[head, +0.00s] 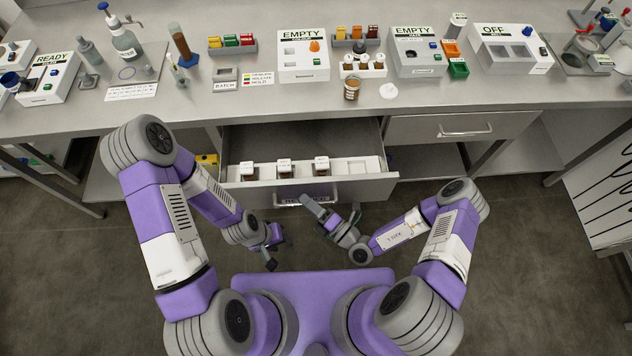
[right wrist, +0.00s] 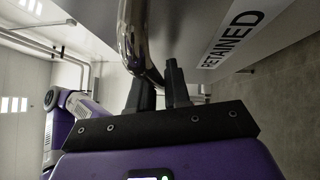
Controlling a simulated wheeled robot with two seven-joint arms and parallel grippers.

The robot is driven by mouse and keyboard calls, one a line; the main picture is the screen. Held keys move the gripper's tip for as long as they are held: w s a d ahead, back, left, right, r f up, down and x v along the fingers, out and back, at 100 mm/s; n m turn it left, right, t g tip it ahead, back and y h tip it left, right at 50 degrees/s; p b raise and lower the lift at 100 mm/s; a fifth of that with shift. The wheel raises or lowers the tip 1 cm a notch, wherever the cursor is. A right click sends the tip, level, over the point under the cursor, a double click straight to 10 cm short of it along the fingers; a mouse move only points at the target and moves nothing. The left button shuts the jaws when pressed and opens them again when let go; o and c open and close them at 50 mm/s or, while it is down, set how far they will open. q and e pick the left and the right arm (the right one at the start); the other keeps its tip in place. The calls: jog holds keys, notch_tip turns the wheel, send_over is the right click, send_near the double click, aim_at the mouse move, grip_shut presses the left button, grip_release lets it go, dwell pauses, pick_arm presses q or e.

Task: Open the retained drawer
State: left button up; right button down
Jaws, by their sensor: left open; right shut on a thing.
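The retained drawer (head: 370,189) stands pulled out from under the bench, with its interior showing in the head view. Several small jars with pale lids stand in a row of compartments behind its front panel. In the right wrist view its front carries a RETAINED label (right wrist: 237,38). My right gripper (head: 318,207) is at the drawer's curved metal handle (right wrist: 136,42) and shut on it; the fingers (right wrist: 162,84) partly hide the grip. My left gripper (head: 276,252) is open and empty, below and left of the handle, clear of the drawer.
A second drawer (head: 462,128) to the right is closed. The bench top (head: 190,112) above holds labelled boxes, bottles and small bins. A bench leg (head: 513,135) stands at right. The floor (head: 535,270) at right is clear.

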jog(key=shift+s, duration=1.25)
jog(key=c, duration=1.2)
grip_release()
jog(key=v, duration=0.7)
jog(key=shift+d+p, duration=0.25)
jog(key=shift+p, duration=0.1)
jog(key=shift+s, duration=0.15)
